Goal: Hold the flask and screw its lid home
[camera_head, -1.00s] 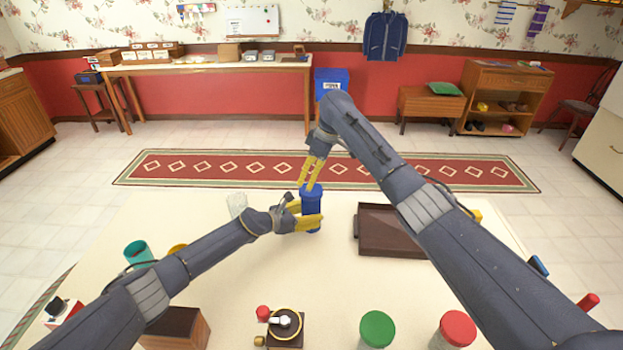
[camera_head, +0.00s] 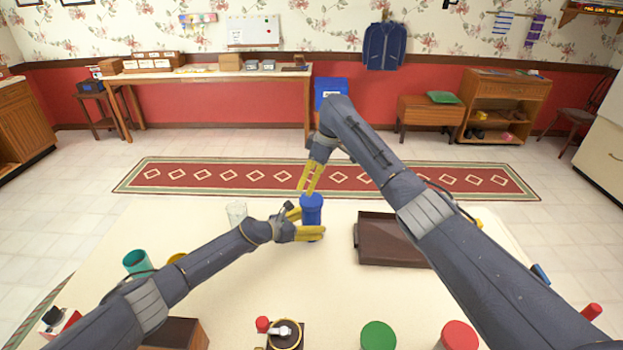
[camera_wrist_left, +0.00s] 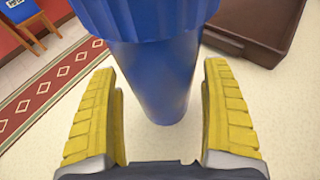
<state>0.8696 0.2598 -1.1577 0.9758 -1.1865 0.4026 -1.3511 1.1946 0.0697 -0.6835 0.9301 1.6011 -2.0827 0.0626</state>
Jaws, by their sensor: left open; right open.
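The blue flask (camera_head: 312,218) stands upright on the pale table, with its wider blue lid (camera_head: 311,201) on top. In the left wrist view, the ribbed lid (camera_wrist_left: 145,18) is above the smooth flask body (camera_wrist_left: 156,80). My left gripper (camera_head: 318,233) is open at the flask's lower part. Its yellow fingers are on either side of the body, with gaps showing. My right gripper (camera_head: 307,190) is open just above the lid, pointing down. Whether its tips touch the lid is unclear. How tightly the lid sits cannot be seen.
A brown tray (camera_head: 390,257) lies right of the flask, partly behind my right arm. A clear glass (camera_head: 236,212) and a teal cup (camera_head: 138,261) stand to the left. Green (camera_head: 378,335) and red (camera_head: 459,334) lidded jars stand at the front. The table before the flask is clear.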

